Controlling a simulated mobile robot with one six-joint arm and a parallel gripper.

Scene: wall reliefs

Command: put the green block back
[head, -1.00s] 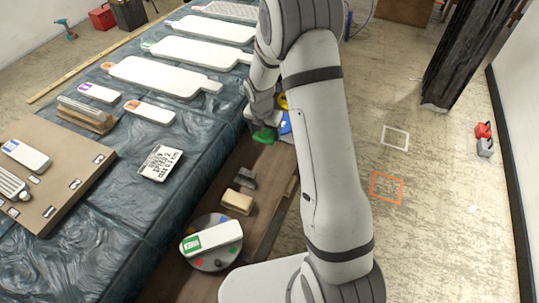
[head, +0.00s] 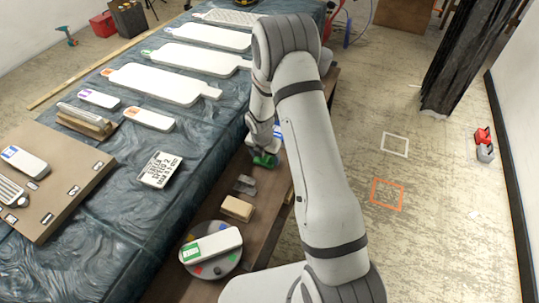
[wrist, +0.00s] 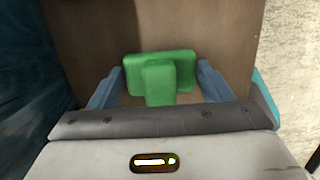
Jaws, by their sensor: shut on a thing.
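The green block (head: 264,161) is at my gripper (head: 262,150), over the brown wooden bench on the near side of the blue-covered table. In the wrist view the green block (wrist: 160,77) has a wide bar with a narrower part pointing toward me. It lies between the two blue-grey fingers of my gripper (wrist: 158,88), which is shut on it. Brown wood fills the view behind the block. I cannot tell how far the block is above the wood.
A tan block (head: 237,207) and a grey piece (head: 244,184) stand on the bench (head: 262,215). Nearer is a round grey disc (head: 228,265) with coloured spots, carrying a white, green-labelled piece (head: 211,245). White panels (head: 165,84) lie on the covered table (head: 120,212). Floor to the right is mostly clear.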

